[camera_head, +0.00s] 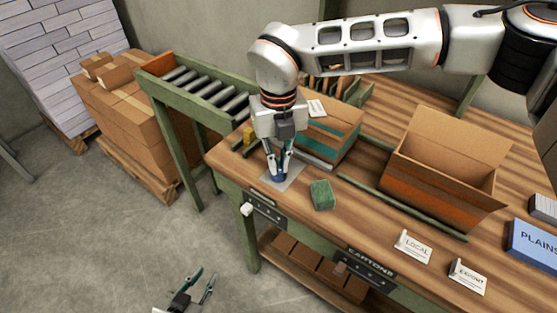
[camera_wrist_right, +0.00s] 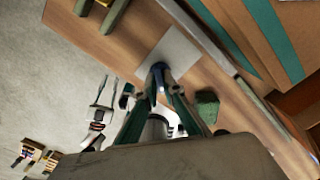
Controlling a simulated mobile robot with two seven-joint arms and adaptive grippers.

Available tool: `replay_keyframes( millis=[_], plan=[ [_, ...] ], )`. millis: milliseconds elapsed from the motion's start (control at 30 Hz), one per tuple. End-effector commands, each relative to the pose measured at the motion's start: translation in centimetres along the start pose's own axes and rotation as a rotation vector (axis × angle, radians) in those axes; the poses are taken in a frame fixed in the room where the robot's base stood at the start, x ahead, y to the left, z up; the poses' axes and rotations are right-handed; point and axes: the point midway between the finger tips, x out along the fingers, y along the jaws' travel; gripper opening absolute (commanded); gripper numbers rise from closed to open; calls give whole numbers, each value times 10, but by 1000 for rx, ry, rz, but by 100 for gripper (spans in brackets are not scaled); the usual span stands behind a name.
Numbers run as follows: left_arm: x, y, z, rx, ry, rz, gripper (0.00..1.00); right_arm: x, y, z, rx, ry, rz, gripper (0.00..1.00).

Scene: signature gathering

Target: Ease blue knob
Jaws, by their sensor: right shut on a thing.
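The blue knob (camera_head: 278,177) sits on a light grey plate (camera_head: 291,183) near the front left of the wooden bench. My right gripper (camera_head: 278,170) points down at it, with its fingers shut around the knob. In the right wrist view the knob (camera_wrist_right: 159,68) shows between the two fingertips, and the plate (camera_wrist_right: 177,45) lies beyond it. The fingers hide part of the knob. My left gripper (camera_head: 196,289) is low at the bottom of the head view, away from the bench, with its fingers apart and nothing between them.
A green block (camera_head: 321,195) lies just right of the plate. A taped carton (camera_head: 330,137) stands behind it, and an open carton (camera_head: 439,170) stands to the right. Signs LOCAL (camera_head: 413,247) and EXPORT (camera_head: 468,276) stand near the front edge. A roller conveyor (camera_head: 200,88) is at the back left.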

Motion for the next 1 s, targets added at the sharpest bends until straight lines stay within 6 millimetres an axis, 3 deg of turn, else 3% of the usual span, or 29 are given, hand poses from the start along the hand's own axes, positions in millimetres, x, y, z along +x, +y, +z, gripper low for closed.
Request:
replay_keyframes(
  millis=[500, 1000],
  plan=[
    [-3, -1, -7, 0, 6, -1, 24, -2, 0, 0, -456, -2, 0, 0],
    [-4, -2, -9, 0, 7, -2, 24, -1, 0, 1, -665, -2, -1, 0]
  ],
)
